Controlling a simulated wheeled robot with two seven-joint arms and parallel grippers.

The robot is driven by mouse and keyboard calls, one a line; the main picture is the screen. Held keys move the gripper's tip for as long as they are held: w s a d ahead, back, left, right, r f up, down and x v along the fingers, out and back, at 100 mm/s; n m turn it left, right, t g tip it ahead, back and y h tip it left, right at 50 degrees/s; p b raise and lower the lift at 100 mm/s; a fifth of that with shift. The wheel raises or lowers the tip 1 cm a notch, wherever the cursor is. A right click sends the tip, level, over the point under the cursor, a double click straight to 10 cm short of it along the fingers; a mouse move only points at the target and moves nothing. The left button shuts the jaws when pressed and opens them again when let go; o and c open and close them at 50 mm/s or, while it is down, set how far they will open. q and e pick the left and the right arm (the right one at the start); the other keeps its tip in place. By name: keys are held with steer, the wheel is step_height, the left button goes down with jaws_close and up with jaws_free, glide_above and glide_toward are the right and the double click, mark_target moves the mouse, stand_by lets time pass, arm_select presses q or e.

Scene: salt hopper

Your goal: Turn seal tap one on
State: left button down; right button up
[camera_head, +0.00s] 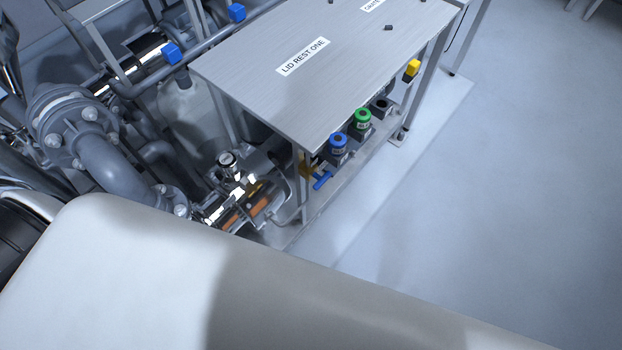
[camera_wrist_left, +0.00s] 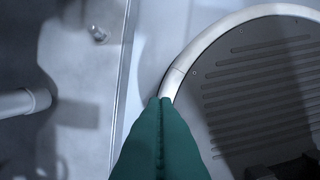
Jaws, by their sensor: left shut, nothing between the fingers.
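A small brass tap (camera_head: 307,167) with a blue lever (camera_head: 322,180) sits under the near corner of the steel table in the head view. No readable label shows which tap is seal tap one. Two more blue handles sit on the pipework behind, one at the table's left corner (camera_head: 172,53) and one farther back (camera_head: 237,12). My left gripper (camera_wrist_left: 160,100) shows only in the left wrist view, its green fingers shut together and empty. No tap shows in that view. My right gripper is not in view.
The steel table (camera_head: 270,90) carries a label reading "LID REST ONE". Blue (camera_head: 338,142), green (camera_head: 363,116) and yellow (camera_head: 412,68) topped units line its near side. A pressure gauge (camera_head: 228,160) and thick grey pipes (camera_head: 110,160) crowd the left. Clear floor (camera_head: 500,190) lies right.

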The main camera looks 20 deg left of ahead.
arm_select(q)
steer(key=w+d+r+t+h+p, duration=0.1)
steer(key=w+d+r+t+p, duration=0.2)
steer(key=w+r, duration=1.5)
steer(key=w+d+r+t+h, duration=0.1)
steer(key=w+r, duration=0.3)
steer(key=r, duration=0.7)
steer(key=w+d+r+m+t, duration=0.1)
steer(key=w+r, duration=0.3)
steer(key=r, duration=0.7)
steer(key=shift+m+t+h, duration=0.3)
steer(key=shift+t+h, duration=0.1)
steer(key=shift+t, duration=0.4)
steer(key=shift+w+f, duration=0.1)
steer(key=shift+w, duration=0.05)
